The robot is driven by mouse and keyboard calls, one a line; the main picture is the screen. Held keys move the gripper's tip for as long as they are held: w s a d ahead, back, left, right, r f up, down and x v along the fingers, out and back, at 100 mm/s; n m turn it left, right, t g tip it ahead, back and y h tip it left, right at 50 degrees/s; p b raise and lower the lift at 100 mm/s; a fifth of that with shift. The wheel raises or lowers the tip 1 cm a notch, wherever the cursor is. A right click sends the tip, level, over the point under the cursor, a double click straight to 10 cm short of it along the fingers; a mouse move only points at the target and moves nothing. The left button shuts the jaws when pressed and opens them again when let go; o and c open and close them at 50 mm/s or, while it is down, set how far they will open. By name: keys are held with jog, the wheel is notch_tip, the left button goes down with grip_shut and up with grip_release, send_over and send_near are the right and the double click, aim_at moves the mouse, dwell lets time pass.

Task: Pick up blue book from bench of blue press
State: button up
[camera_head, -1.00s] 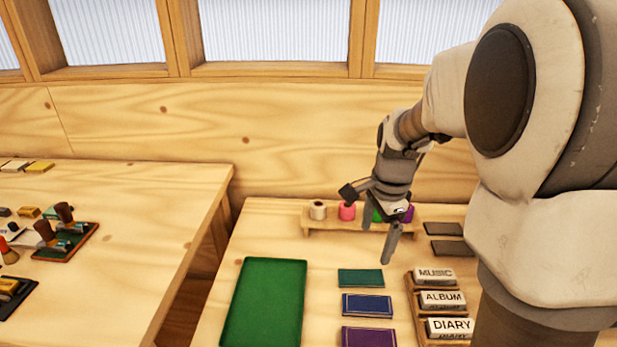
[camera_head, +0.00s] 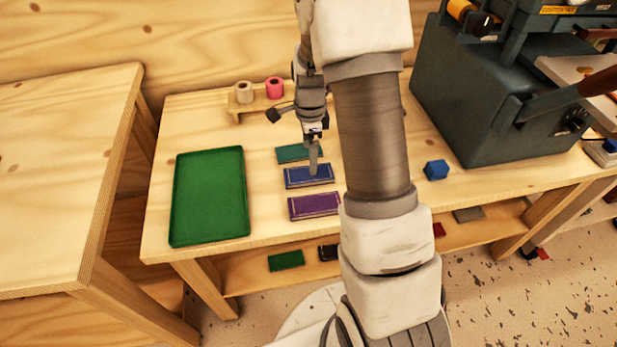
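The blue book (camera_head: 296,178) lies flat on the light wood bench (camera_head: 160,165), between a teal book (camera_head: 290,153) behind it and a purple book (camera_head: 312,206) in front. My gripper (camera_head: 313,170) points down over the blue book, its fingertip overlapping the book in the picture. I cannot tell whether it touches. The gripper is seen edge-on, so the gap between its fingers is hidden. A large dark blue-grey press (camera_head: 480,100) stands at the right end of the bench.
A green tray (camera_head: 208,195) lies left of the books. A blue block (camera_head: 436,170) sits right of my arm. My arm hides the bench between the books and the press.

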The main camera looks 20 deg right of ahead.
aim_at(308, 174)
jog(key=f, duration=0.3)
jog(key=f+b, duration=0.1)
jog(key=f, duration=0.2)
jog(key=shift+a+f, duration=0.2)
jog(key=shift+f, duration=0.15)
jog(key=shift+r, duration=0.1)
jog(key=c, duration=1.4)
